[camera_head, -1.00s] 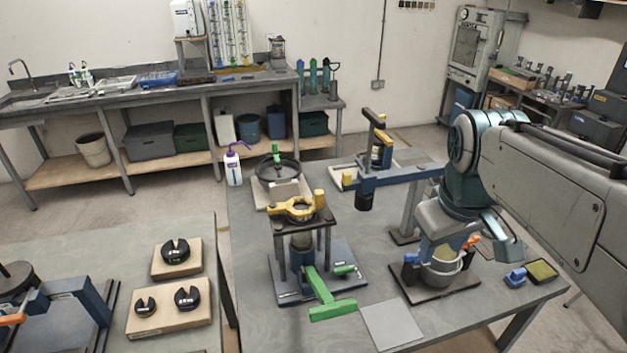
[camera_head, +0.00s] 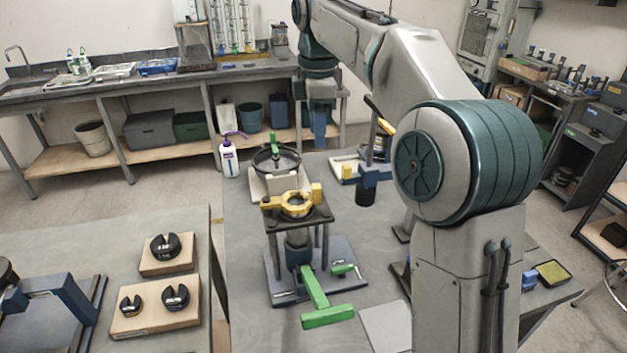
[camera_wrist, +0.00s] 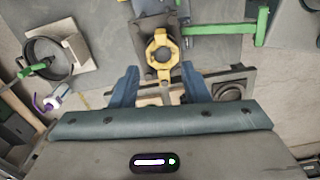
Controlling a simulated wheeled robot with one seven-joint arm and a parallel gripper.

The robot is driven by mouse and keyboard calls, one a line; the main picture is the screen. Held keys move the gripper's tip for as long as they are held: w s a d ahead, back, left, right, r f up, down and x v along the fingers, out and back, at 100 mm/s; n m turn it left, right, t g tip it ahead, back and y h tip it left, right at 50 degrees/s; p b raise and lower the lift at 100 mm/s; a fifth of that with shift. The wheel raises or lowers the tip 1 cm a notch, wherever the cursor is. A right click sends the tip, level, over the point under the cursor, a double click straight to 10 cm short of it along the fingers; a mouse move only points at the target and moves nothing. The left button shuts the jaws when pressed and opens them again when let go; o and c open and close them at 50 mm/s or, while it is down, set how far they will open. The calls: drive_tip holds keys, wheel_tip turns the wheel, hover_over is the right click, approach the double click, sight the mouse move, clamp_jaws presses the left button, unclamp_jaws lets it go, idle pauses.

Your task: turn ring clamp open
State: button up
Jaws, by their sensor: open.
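The yellow ring clamp (camera_head: 297,205) sits on top of a dark four-legged stand, with yellow lugs at its left and right. In the wrist view the ring clamp (camera_wrist: 161,52) is at top centre, just beyond my fingertips in the picture. My gripper (camera_wrist: 158,82) is open and empty, with its two blue fingers apart and not touching the clamp. In the head view my gripper (camera_head: 320,132) hangs fingers down, high and beyond the clamp in the picture. Whether the clamp's ring is open or closed is not clear.
A green T-handle (camera_head: 322,304) projects in front of the stand. A round dark pan (camera_head: 276,162) and a white bottle (camera_head: 228,158) stand behind it. A blue-and-yellow fixture (camera_head: 368,180) is to the right. Black slotted discs (camera_head: 165,247) lie on boards on the left bench.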

sight(317, 185)
wheel_tip(317, 185, down, 13)
drive_tip(key=shift+s+f, duration=0.1)
idle(0.3)
clamp_jaws()
